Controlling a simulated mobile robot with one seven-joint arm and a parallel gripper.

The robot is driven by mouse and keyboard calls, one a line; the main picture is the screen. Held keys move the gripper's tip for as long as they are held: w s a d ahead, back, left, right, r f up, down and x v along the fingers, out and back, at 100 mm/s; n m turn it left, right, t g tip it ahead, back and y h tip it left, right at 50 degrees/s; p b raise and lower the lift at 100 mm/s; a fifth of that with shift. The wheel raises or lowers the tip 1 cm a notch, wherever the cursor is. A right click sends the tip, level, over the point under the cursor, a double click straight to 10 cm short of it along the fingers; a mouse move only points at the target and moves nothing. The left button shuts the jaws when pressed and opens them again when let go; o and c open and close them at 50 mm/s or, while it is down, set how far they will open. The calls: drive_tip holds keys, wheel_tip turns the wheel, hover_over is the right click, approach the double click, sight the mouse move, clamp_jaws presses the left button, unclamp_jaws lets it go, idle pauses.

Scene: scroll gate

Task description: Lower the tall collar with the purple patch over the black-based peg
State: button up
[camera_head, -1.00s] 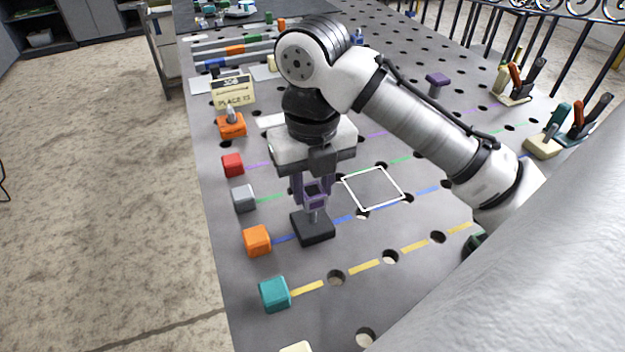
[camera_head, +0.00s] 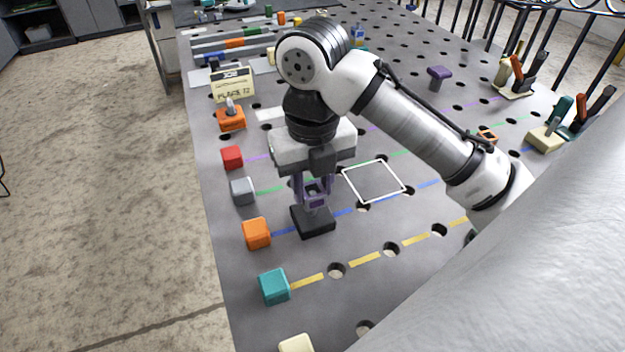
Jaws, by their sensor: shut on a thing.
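My gripper (camera_head: 314,190) points straight down and is shut on the collar (camera_head: 315,199), a small piece with a purple patch facing the camera. The fingers hide much of its sides. The black-based peg (camera_head: 313,222) stands on the grey table directly below it. The black square base shows fully, with a short bit of metallic post between it and the collar. The collar is upright and lined up with the post in this view. Its lower edge is a little above the base. I cannot tell how far the post is inside the collar.
An orange-based peg (camera_head: 231,119) stands at the left near a sign (camera_head: 231,86). Coloured cubes, among them an orange one (camera_head: 257,233), line the left edge. A white square outline (camera_head: 374,181) lies right of the peg. Tool holders (camera_head: 546,138) stand at the right. The perforated table front is mostly clear.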

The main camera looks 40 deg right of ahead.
drive_tip(key=o, duration=1.2)
drive_tip(key=shift+c, duration=0.2)
drive_tip(key=shift+r, duration=0.1)
wheel_tip(320, 180, up, 14)
drive_tip(key=p, duration=0.1)
drive_tip(key=shift+p, duration=0.35)
